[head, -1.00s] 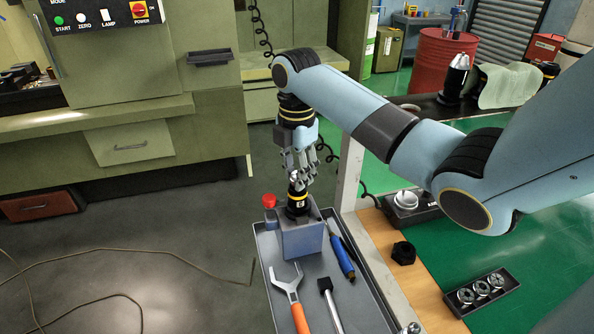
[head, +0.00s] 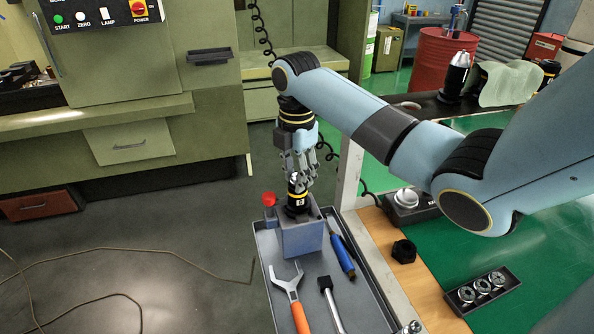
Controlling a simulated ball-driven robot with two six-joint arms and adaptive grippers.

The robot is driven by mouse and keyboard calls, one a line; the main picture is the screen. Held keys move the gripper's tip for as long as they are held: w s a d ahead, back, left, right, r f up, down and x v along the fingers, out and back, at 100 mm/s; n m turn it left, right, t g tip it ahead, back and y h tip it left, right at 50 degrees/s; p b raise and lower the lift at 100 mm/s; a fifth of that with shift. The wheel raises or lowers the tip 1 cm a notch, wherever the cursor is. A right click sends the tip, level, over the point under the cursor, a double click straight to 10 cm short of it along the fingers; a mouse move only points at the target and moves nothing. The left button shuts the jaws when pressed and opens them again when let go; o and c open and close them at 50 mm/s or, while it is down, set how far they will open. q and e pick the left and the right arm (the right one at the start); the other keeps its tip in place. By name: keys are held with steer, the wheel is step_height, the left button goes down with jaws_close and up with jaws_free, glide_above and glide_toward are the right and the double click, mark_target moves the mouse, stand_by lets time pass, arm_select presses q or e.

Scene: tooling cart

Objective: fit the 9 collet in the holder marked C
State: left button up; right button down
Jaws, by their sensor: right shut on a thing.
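My right gripper (head: 298,166) points down over the blue-grey block (head: 302,240) on the cart's tray. It is shut on a small shiny metal piece that looks like a collet, mostly hidden by the fingers. Directly below, a dark tool holder (head: 297,204) with a pale mark stands upright in the block. The mark is too small to read surely. The metal piece is at the holder's top; how deep it sits cannot be told. Three collets (head: 482,286) lie in a dark tray (head: 511,284) at the right; their sizes are unreadable. My left gripper is out of view.
A red-topped item (head: 268,199) stands beside the block. An orange-handled spanner (head: 291,292), a blue-handled tool (head: 343,257) and a black-headed tool (head: 327,290) lie on the cart tray (head: 264,256). A black nut-like part (head: 403,251) sits on the wooden strip (head: 376,228).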

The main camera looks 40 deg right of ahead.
steer(key=c, duration=0.9)
jaws_free()
steer(key=shift+c, duration=0.2)
step_height(320, 180, up, 8)
steer(key=shift+f, duration=0.2)
